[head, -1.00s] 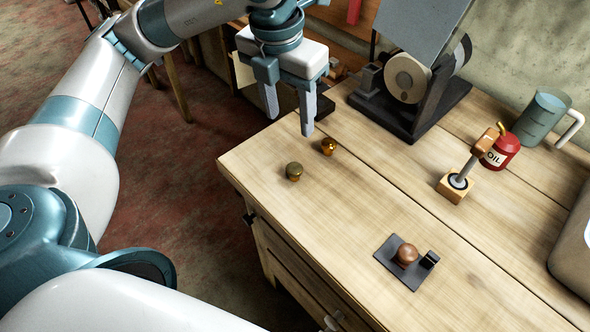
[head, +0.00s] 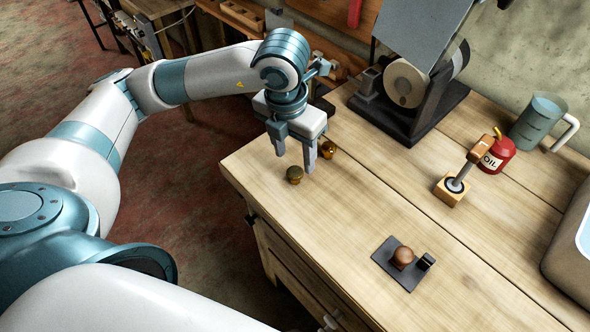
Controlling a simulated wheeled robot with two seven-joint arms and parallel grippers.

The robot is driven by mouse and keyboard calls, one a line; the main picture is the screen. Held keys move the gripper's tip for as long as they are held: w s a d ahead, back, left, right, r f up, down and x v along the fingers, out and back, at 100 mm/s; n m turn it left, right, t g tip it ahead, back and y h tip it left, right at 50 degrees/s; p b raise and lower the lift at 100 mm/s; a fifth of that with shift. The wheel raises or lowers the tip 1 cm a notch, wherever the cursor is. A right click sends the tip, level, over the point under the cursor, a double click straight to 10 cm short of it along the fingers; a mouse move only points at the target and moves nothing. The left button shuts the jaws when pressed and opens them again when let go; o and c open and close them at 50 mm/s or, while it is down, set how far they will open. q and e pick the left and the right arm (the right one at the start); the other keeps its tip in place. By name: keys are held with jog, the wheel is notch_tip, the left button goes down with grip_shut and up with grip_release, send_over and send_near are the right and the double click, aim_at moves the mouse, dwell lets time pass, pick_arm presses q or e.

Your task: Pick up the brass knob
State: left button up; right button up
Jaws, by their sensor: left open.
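Two small round knobs stand close together near the left end of the workbench. One is a duller, darker brass-coloured knob (head: 294,175). I cannot tell for sure from colour which one is the brass one. My left gripper (head: 295,160) is open and points down, with its fingertips close above the bench. The duller knob shows just in front of and below the fingers. The golden knob is just right of the right finger. Neither is held. My right gripper is out of view.
The wooden bench (head: 375,210) has a dark belt-sander-like machine (head: 415,100) at the back. A lever on a wooden block (head: 452,189), red oil can (head: 497,155) and grey-blue jug (head: 538,122) are at right. A dark plate with a brown knob (head: 402,257) lies in front.

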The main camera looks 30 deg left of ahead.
aim_at(295, 170)
pick_arm(q)
jog(key=shift+w+f, duration=0.1)
jog(key=shift+f, duration=0.6)
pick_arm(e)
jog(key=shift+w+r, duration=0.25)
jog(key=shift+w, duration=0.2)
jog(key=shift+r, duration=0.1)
pick_arm(q)
jog(key=shift+f+p, duration=0.3)
jog(key=shift+p, duration=0.1)
notch_tip(295, 170, down, 4)
jog(key=shift+r+p, duration=0.1)
jog(key=shift+p, duration=0.9)
jog(key=shift+w+f, duration=0.1)
jog(key=shift+f, duration=0.3)
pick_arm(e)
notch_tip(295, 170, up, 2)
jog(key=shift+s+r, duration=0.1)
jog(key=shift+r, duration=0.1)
pick_arm(q)
jog(key=shift+c, duration=0.4)
jog(key=c, duration=1.1)
jog(key=shift+r, duration=0.15)
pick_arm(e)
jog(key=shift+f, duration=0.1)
